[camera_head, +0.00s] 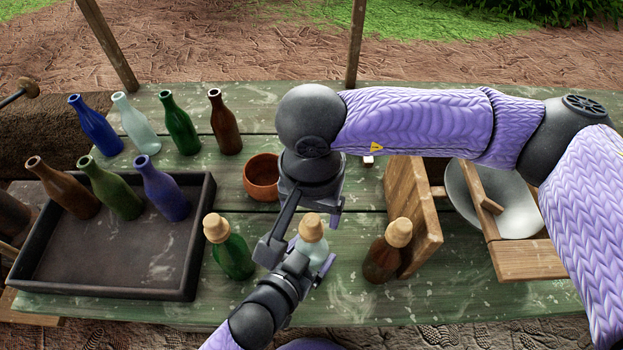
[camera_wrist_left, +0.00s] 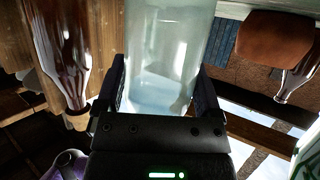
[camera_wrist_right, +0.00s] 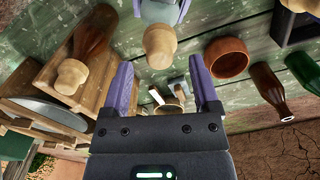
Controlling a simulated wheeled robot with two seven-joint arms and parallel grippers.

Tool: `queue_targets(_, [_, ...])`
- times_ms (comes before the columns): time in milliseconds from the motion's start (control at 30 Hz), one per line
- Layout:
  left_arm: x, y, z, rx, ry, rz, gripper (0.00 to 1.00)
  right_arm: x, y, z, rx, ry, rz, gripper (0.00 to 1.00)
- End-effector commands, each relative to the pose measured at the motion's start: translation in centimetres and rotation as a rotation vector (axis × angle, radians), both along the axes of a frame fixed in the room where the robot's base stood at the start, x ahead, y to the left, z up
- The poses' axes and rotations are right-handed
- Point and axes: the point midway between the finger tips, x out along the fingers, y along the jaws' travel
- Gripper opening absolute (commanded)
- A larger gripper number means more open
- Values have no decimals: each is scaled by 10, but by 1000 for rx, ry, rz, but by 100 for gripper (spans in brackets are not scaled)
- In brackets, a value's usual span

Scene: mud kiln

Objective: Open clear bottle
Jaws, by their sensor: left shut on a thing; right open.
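The clear bottle (camera_head: 318,251) stands at the table's front middle, with a tan cork (camera_head: 312,228) in its neck. My left gripper (camera_head: 311,256) is shut on the bottle's body. The left wrist view shows the pale glass (camera_wrist_left: 172,35) between the fingers (camera_wrist_left: 160,68). My right gripper (camera_head: 313,207) is open above the bottle, pointing down. In the right wrist view, the cork (camera_wrist_right: 160,46) lies ahead, near the gap between the open fingers (camera_wrist_right: 162,66), and nothing is gripped. The right hand and arm hide part of the area behind the cork.
A corked green bottle (camera_head: 232,257) stands close on the left, and a corked brown bottle (camera_head: 382,262) on the right beside a wooden crate (camera_head: 421,225). A clay bowl (camera_head: 261,178) is behind.

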Motion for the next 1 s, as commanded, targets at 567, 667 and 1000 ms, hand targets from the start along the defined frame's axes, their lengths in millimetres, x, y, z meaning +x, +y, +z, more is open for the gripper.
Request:
queue_targets(567, [0,0,0,0,0,0,0,0,0,-18,-1,-1,2,46])
queue_targets(667, [0,0,0,0,0,0,0,0,0,-18,-1,-1,2,25])
queue_targets(1000, [0,0,0,0,0,0,0,0,0,-17,0,-1,2,0])
